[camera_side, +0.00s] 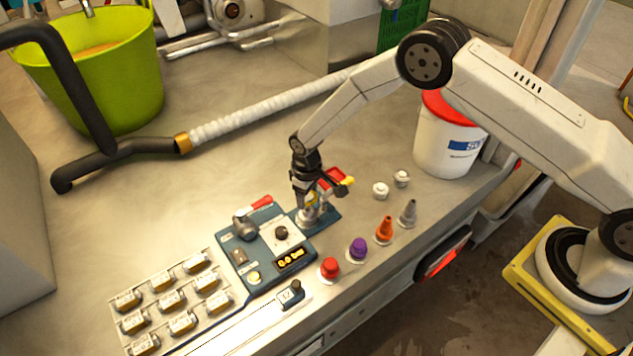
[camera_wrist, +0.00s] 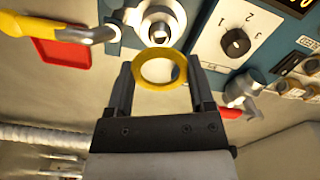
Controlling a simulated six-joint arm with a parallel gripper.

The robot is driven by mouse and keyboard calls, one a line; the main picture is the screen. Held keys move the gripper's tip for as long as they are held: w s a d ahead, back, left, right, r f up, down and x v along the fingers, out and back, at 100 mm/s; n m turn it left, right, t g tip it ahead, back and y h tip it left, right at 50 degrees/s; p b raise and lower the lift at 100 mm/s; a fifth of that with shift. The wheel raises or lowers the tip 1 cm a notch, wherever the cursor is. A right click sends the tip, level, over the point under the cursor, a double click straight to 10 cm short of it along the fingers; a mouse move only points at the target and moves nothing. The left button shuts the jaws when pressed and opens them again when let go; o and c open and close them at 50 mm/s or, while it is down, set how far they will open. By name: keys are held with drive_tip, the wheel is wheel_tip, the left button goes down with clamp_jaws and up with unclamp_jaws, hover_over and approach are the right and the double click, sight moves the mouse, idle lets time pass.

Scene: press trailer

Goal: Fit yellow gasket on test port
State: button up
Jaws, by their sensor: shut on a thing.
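The yellow gasket is a flat ring. In the wrist view the gasket (camera_wrist: 160,85) sits between the two fingers of my gripper (camera_wrist: 160,70), which is shut on it. The pale round test port (camera_wrist: 180,20) shows just beyond the gasket, on the blue panel. The ring appears apart from the port and slightly below it in that picture; the height gap is hard to judge. In the side view my gripper (camera_side: 309,194) points down just above the test port (camera_side: 306,216), and the gasket is largely hidden by the fingers.
A yellow-handled part (camera_side: 347,181) and red tray (camera_side: 333,173) are close beside my gripper. The control panel (camera_side: 268,247) with knob and red-handled valve (camera_side: 260,202) lies to the left. Orange (camera_side: 384,230), purple (camera_side: 358,248) and red (camera_side: 329,267) fittings stand along the front edge.

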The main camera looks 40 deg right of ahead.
sight(308, 210)
drive_tip(key=shift+f, duration=2.6)
idle(2.7)
drive_tip(key=shift+r, duration=0.75)
idle(0.4)
drive_tip(key=shift+f, duration=0.6)
idle(0.9)
